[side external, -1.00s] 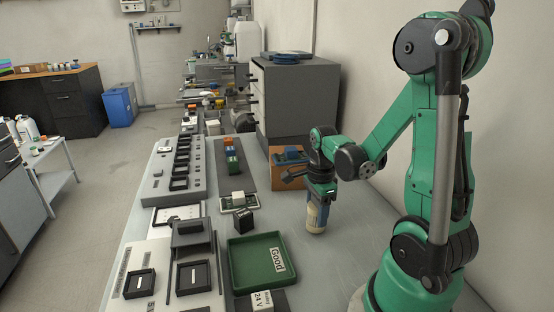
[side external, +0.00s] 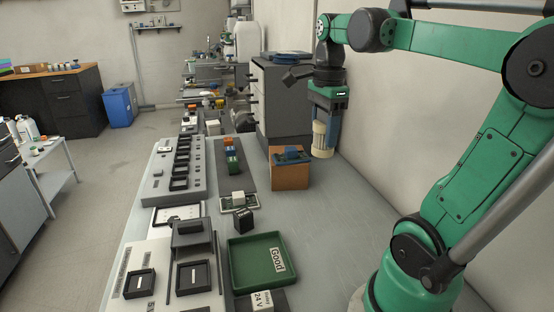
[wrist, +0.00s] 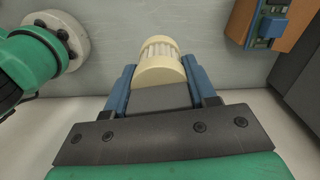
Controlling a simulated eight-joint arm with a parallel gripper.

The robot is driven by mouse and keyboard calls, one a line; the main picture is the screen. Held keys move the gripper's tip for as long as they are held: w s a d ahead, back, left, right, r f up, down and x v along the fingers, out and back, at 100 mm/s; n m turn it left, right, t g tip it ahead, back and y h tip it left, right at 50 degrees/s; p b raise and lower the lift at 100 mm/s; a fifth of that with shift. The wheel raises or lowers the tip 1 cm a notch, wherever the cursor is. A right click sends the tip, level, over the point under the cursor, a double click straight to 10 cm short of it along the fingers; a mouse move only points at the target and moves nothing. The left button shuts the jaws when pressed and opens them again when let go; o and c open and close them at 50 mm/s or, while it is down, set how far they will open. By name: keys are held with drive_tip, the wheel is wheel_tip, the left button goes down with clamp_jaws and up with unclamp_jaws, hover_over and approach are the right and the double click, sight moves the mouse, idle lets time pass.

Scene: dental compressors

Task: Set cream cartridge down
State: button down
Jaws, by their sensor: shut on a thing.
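The cream cartridge (side external: 320,139) is a ribbed cream cylinder with a plain end cap, hanging upright below my gripper (side external: 324,116) in the side external view. My gripper is shut on it and holds it in the air, to the right of the orange-brown box. In the wrist view the cartridge (wrist: 160,62) sits between the blue fingers of my gripper (wrist: 160,82). Its far end points away over the grey table (side external: 330,215).
The orange-brown box (side external: 290,177) carries a blue device. A green "Good" tray (side external: 238,272) stands at the front, with a small black block (side external: 243,220) behind it. A dark drawer cabinet (side external: 290,105) stands behind. The table's right side is clear.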

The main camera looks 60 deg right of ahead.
drive_tip(key=shift+w+a+r+n, duration=0.15)
drive_tip(key=shift+w+r+n, duration=0.05)
drive_tip(key=shift+r+n, duration=0.1)
drive_tip(key=w+a+f+n, duration=0.4)
drive_tip(key=w+a+n, duration=0.9)
drive_tip(key=n, duration=1.2)
drive_tip(key=a, duration=0.2)
drive_tip(key=shift+w+a, duration=0.15)
drive_tip(key=shift+a, duration=0.15)
drive_tip(key=s+d+r+m, duration=0.3)
drive_tip(key=s+d+m, duration=0.1)
drive_tip(key=s+d, duration=0.2)
drive_tip(key=m, duration=0.5)
hover_over(306, 250)
wheel_tip(306, 250, down, 18)
drive_tip(key=shift+f, duration=0.25)
